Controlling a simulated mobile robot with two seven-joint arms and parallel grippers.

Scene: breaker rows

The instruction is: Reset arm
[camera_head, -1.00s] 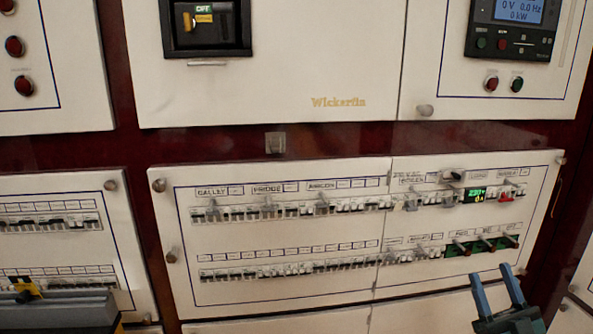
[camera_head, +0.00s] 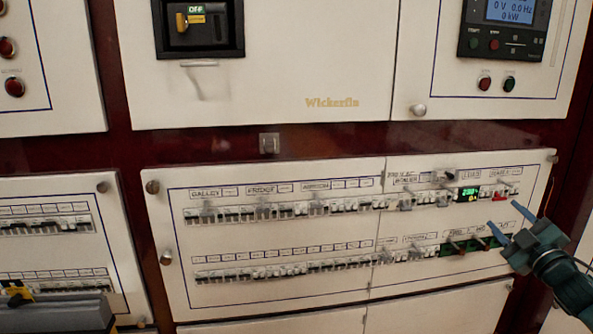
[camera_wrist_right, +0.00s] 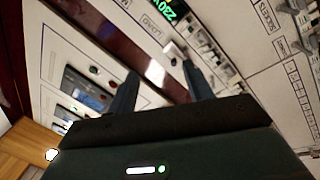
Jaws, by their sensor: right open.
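My right gripper (camera_head: 503,215) is open and empty at the right of the head view. Its blue-grey fingers point up and left, in front of the right end of the breaker panel (camera_head: 277,227). It hides part of the lower row's right end. I cannot tell whether it touches the panel. In the right wrist view, the two spread fingers (camera_wrist_right: 162,68) have nothing between them but the panel surface behind.
The panel holds an upper breaker row (camera_head: 270,212) and a lower one (camera_head: 283,270). A lit green display (camera_head: 469,193) and a red switch (camera_head: 501,198) sit at upper right. Round knobs (camera_head: 152,187) stick out at its corners.

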